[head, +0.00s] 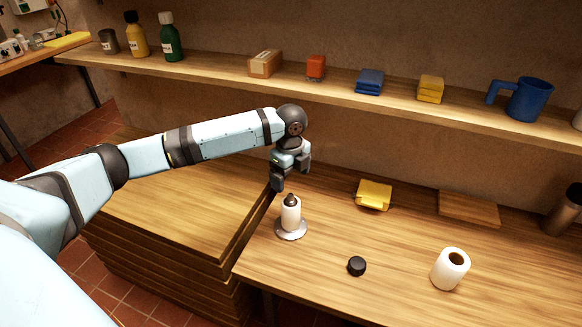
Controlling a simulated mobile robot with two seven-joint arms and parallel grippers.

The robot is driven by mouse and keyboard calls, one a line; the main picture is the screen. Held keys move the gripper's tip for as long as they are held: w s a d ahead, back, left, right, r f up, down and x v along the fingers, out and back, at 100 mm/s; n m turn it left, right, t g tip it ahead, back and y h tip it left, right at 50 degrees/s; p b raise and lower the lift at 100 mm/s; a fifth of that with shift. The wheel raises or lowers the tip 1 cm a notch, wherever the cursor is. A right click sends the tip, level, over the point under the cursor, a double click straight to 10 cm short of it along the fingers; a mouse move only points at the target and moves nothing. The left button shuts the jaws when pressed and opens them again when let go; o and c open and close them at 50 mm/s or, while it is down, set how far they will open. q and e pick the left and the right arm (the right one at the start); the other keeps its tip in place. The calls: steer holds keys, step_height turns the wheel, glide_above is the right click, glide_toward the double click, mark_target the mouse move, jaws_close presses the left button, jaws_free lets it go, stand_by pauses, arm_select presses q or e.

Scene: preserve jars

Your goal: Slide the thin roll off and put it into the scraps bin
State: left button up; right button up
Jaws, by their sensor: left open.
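A thin white roll (290,213) stands upright around a dark-tipped post on a round grey base (291,231) at the left edge of the bench. My left gripper (291,180) is open, pointing down, a little above and behind the post's tip and apart from it. A small black cap or knob (356,266) lies between the two rolls. I see no bin that I can make out as the scraps bin. My right gripper is not in view.
A yellow sponge-like block (374,194) and a wooden board (468,208) lie at the back of the bench. A dark cylinder (566,211) stands at the right. The shelf (210,67) above carries bottles, boxes, folded cloths and a blue mug (527,99). A wooden stack (170,215) stands left.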

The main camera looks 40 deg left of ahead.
mark_target(290, 200)
arm_select(q)
step_height(290, 200, down, 10)
steer(key=shift+f, duration=0.25)
steer(key=c, duration=1.1)
steer(key=shift+r+p, duration=6)
steer(key=shift+r, duration=0.1)
step_height(290, 200, up, 4)
steer(key=p, duration=0.3)
